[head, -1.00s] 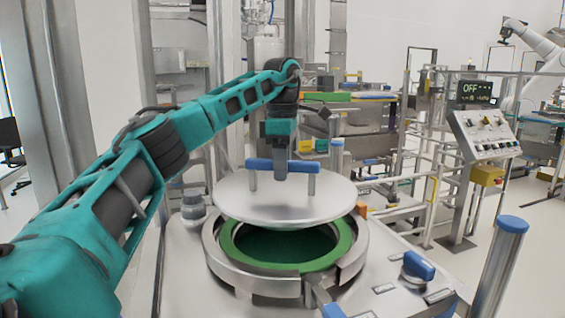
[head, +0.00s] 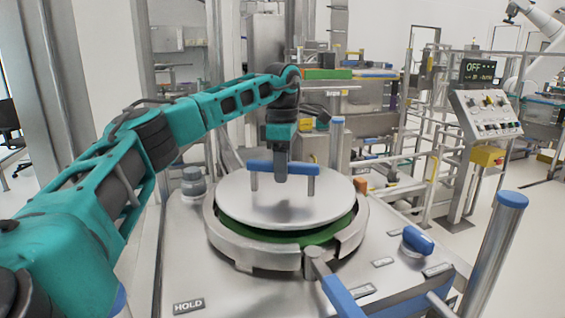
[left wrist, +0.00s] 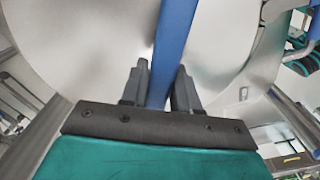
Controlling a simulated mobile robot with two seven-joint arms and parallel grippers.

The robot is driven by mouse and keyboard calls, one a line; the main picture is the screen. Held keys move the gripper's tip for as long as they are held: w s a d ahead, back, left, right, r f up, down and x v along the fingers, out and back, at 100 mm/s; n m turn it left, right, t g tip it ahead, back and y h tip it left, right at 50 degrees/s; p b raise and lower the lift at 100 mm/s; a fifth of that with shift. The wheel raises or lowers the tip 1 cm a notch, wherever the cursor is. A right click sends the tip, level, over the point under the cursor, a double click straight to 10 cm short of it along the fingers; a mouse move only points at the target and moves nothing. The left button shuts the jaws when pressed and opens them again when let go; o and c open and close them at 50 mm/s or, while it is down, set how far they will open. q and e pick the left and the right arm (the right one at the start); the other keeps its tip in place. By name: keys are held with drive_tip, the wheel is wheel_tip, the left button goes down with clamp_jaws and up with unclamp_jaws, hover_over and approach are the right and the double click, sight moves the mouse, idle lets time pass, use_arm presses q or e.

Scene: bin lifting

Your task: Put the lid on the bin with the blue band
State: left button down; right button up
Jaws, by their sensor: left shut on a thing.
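The lid (head: 285,212) is a flat round metal plate with a raised blue bar handle (head: 262,167). My left gripper (head: 282,174) is shut on the handle from above. In the left wrist view, the fingers (left wrist: 160,85) stand on either side of the blue bar (left wrist: 174,40). The lid hangs level over the round opening, very low; I cannot tell whether it touches. The bin's green rim (head: 315,238) shows under the lid's front and right edge. I see no blue band; the opening is covered. My right gripper is not in view.
A metal collar (head: 260,252) with gaps surrounds the rim on a grey machine top (head: 235,285). A blue-gripped lever (head: 340,296) sits at its front, and a blue knob (head: 417,239) to the right. A blue-capped post (head: 500,250) stands further right.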

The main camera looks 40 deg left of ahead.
sight(282, 193)
use_arm(q)
drive_tip(key=shift+f+b, duration=0.95)
drive_tip(key=shift+b, duration=0.4)
drive_tip(key=shift+f, duration=0.65)
drive_tip(key=shift+f, duration=0.15)
drive_tip(key=c, duration=0.9)
unclamp_jaws()
drive_tip(key=shift+d, duration=0.1)
drive_tip(key=shift+o, duration=0.7)
drive_tip(key=shift+f, duration=0.1)
drive_tip(key=shift+s+f, duration=0.1)
drive_tip(key=shift+f, duration=0.05)
wheel_tip(282, 193, up, 13)
drive_tip(key=shift+r+p, duration=0.15)
drive_tip(key=shift+p, duration=1.1)
